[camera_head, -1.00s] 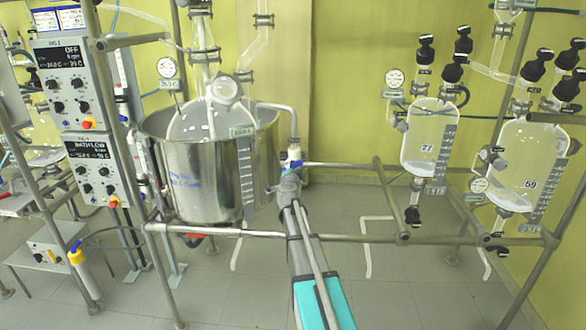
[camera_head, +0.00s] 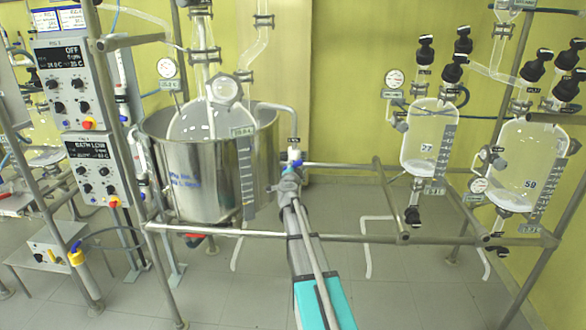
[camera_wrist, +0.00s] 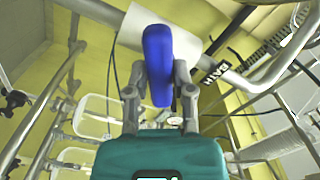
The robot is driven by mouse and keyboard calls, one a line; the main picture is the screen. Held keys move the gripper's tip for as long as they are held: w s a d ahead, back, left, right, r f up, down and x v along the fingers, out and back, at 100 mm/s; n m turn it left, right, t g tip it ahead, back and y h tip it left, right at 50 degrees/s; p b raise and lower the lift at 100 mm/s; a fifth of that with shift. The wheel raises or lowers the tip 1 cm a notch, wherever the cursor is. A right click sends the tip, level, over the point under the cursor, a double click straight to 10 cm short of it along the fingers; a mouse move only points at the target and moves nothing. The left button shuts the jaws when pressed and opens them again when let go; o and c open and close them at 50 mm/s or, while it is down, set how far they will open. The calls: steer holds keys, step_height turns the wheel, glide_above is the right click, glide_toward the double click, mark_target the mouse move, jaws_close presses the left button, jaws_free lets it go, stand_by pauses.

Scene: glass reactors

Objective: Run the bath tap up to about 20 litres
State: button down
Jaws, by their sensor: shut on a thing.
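The bath is a round steel pot (camera_head: 190,183) around a glass vessel (camera_head: 205,122), left of centre in the head view. A bent pipe runs over its right rim to a white tap body (camera_head: 294,155). The tap's blue handle shows upright in the wrist view (camera_wrist: 157,62), below a pale cylinder and beside a pipe tagged "BATH" (camera_wrist: 216,72). My gripper (camera_wrist: 160,88) is shut on this handle, one finger on each side. In the head view my gripper (camera_head: 289,178) is at the tap. The water level inside the steel pot cannot be seen. A small tag (camera_head: 242,131) at the pot's rim is too small to read surely.
A control box (camera_head: 98,165) at left reads "BATH LOW"; the one above it (camera_head: 68,77) reads "OFF". A grey scale strip (camera_head: 247,180) hangs on the pot. Frame rails (camera_head: 340,238) cross beside my arm. Two glass vessels (camera_head: 425,145) (camera_head: 528,170) hang at right.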

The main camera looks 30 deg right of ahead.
steer(key=shift+w+d+m, duration=0.1)
steer(key=shift+w+m, duration=0.15)
steer(key=shift+m, duration=0.25)
steer(key=shift+w+r+m, duration=0.1)
steer(key=shift+w+m, duration=0.05)
steer(key=shift+m, duration=2.55)
steer(key=c, duration=0.8)
jaws_free()
steer(key=shift+r, duration=0.1)
steer(key=shift+o, duration=1.6)
steer(key=shift+f, duration=0.2)
steer(key=v, duration=1.2)
